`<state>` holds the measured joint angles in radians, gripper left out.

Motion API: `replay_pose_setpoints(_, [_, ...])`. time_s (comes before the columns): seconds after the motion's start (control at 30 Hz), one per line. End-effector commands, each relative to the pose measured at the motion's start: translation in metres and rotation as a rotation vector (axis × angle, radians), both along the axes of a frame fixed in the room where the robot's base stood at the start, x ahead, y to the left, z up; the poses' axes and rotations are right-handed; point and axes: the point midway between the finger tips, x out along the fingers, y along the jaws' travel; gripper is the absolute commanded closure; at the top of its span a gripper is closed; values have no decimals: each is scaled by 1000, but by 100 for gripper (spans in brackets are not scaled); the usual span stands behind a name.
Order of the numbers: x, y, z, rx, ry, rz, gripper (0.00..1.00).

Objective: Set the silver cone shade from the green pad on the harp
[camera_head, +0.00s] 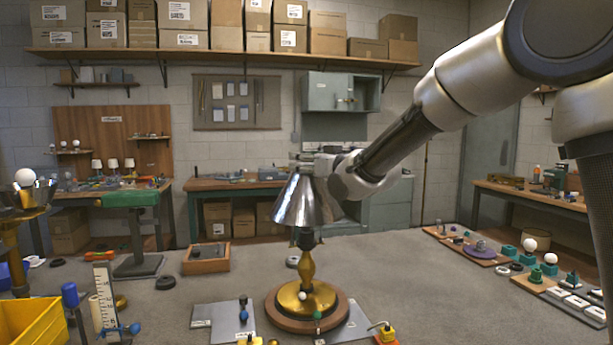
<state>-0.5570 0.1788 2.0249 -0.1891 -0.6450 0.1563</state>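The silver cone shade (294,203) is upright with its wide end down, over the brass lamp base (308,298) on its round wooden foot. The lamp's black socket (306,239) shows just below the shade's rim. The harp is not visible; the shade hides that space, so I cannot tell whether the shade touches it. My gripper (306,166) reaches in from the right and appears shut on the top of the shade. Its fingertips are small and partly hidden. The green pad (131,199) on a stand at the left is bare.
A brass stand with a silver bowl and bulb (27,190) and a yellow bin (30,325) are at the left. Boards with small parts (570,290) line the right.

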Motion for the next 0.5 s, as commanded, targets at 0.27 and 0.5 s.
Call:
replay_pose_setpoints(0.27, [0,0,-8,1,-2,0,100])
replay_pose_setpoints(0.5, [0,0,-8,1,-2,0,100])
